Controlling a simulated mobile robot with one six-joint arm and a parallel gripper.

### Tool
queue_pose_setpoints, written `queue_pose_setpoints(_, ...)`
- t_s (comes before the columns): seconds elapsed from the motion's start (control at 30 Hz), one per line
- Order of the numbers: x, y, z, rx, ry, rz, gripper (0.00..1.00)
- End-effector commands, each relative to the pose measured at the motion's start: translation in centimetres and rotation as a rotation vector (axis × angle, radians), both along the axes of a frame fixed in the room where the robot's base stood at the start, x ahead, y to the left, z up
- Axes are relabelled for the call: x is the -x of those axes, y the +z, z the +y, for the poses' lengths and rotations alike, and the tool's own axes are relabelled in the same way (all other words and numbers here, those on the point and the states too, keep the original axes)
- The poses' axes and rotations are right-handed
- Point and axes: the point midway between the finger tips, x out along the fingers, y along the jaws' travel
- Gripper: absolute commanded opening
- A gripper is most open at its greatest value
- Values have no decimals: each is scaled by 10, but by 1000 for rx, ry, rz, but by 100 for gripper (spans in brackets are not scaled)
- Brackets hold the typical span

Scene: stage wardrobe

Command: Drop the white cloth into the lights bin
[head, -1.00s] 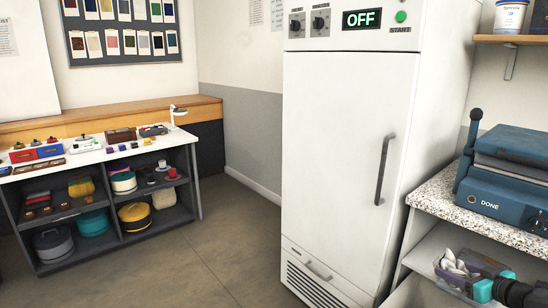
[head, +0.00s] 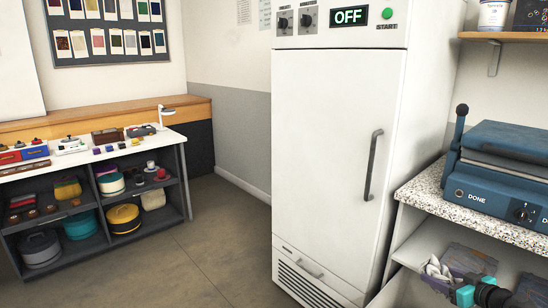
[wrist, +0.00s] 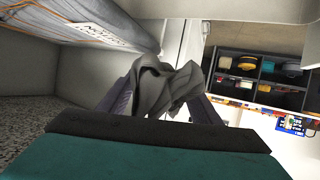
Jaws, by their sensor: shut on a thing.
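My gripper (head: 446,281) is low at the right in the head view, in front of the shelf space under the speckled counter. It is shut on the white cloth (head: 436,268), which bunches up at its fingertips. In the wrist view the cloth (wrist: 168,86) looks grey in shadow and sits crumpled between the two fingers of my gripper (wrist: 160,96). I cannot make out a bin marked for lights in either view.
Grey bags (head: 474,261) lie on the shelf under the speckled counter (head: 425,193), close to my gripper. A blue press (head: 492,190) stands on that counter. A tall white cabinet (head: 325,130) is left of it. A shelf unit (head: 183,185) stands far left, with open floor between.

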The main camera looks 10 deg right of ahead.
Motion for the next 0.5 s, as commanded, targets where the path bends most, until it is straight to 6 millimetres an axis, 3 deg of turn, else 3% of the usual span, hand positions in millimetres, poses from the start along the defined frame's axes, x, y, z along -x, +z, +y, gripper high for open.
queue_pose_setpoints(0.2,0,-11,0,0,0,0,37)
queue_pose_setpoints(0.5,0,-12,0,0,0,0,37)
